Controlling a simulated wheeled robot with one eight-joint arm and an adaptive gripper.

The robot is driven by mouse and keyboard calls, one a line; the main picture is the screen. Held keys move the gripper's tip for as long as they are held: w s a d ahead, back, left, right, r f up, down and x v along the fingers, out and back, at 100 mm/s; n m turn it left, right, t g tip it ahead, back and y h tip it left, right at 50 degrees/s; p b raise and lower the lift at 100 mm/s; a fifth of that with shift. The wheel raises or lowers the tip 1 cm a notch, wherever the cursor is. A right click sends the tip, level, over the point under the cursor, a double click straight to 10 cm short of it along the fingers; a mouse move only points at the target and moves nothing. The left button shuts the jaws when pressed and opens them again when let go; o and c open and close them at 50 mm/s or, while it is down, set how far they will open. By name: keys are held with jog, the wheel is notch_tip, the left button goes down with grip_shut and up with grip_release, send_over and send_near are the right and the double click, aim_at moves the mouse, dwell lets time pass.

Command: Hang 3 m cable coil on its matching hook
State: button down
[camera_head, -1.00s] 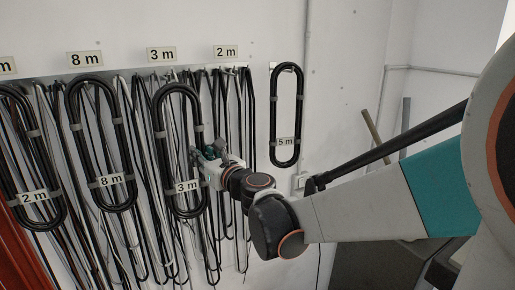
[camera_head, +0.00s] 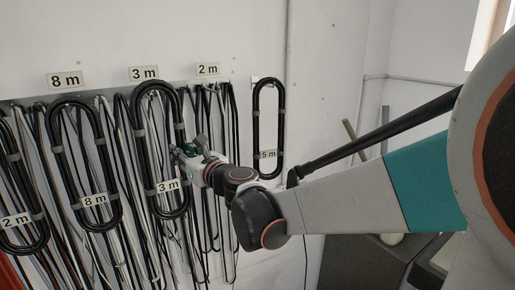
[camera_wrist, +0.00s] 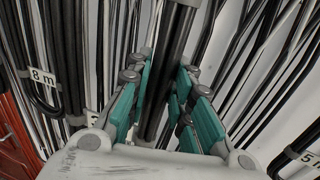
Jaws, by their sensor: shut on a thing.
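The 3 m cable coil (camera_head: 138,150) is a long black loop with grey ties and a "3 m" tag (camera_head: 167,186). It hangs upright in front of the wall, its top just under the "3 m" wall sign (camera_head: 143,73). My gripper (camera_head: 186,153) is shut on the right side of this coil. In the wrist view, black cable strands (camera_wrist: 177,45) run between the teal fingers of my gripper (camera_wrist: 165,85). The hook under the sign is hidden behind the coil and other cables, so I cannot tell whether the coil's top touches it.
To the left hang the 8 m coil (camera_head: 57,160) under its "8 m" sign (camera_head: 65,79) and a 2 m coil (camera_head: 8,185). The 5 m coil (camera_head: 256,125) hangs apart on the right. Loose cables crowd the rail behind. The "2 m" sign (camera_head: 207,69) has no tagged coil beneath.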

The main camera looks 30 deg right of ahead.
jog(key=shift+w+f+b, duration=0.45)
jog(key=shift+w+b, duration=0.1)
jog(key=shift+w, duration=0.75)
jog(key=shift+w+f+b, duration=0.4)
jog(key=shift+w+b, duration=0.1)
jog(key=shift+w, duration=0.8)
jog(key=shift+w+f+b, duration=0.45)
jog(key=shift+w+b, duration=0.1)
jog(key=shift+w, duration=0.75)
jog(key=c, duration=1.4)
grip_release()
jog(key=shift+o, duration=0.3)
